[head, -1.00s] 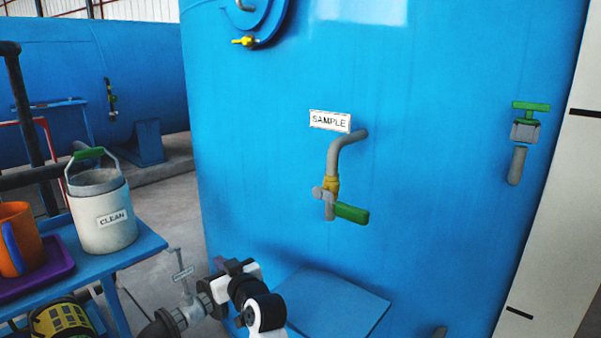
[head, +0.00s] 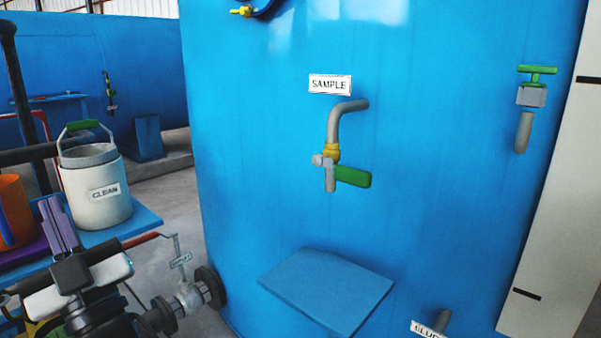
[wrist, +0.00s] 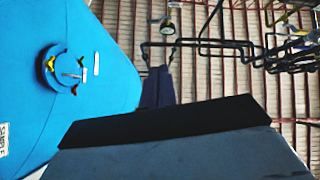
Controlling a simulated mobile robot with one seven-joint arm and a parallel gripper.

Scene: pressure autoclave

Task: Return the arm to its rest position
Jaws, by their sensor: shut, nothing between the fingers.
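My gripper (head: 56,200) is at the lower left of the head view, its two purple-grey fingers together and pointing up. It is in front of the blue side table, with nothing held. In the wrist view the closed fingers (wrist: 157,75) point up toward the roof. The rest of my arm is low at the left, partly cut off by the picture's edge.
The blue vessel bears a sample tap (head: 332,150) with a green lever, above an empty blue shelf (head: 328,290). A white CLEAN bucket (head: 98,205) and an orange mug (head: 14,210) stand left, close behind my gripper. A grey pipe valve (head: 187,293) is right of my arm.

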